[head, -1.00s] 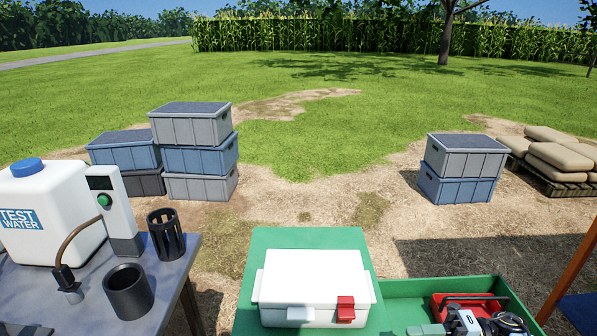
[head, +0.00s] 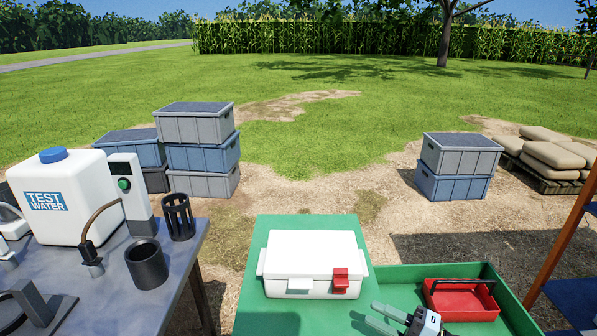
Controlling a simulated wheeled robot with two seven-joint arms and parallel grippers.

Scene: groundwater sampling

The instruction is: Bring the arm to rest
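My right gripper (head: 376,315) is low in the head view, above the green surface, in front of and to the right of the white case (head: 313,255). Its two grey fingers point left with a gap between them; it is open, with nothing visible between them. The case is shut, with a red latch (head: 341,280) at its front right. My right arm behind the gripper is mostly below the picture. My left gripper is not in view.
A red tray (head: 462,315) sits in the green bin (head: 487,270) at right. The grey table (head: 115,305) at left holds a white test water tank (head: 75,205), a dispenser (head: 133,190), a black slotted holder (head: 178,222) and a black cup (head: 147,265).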

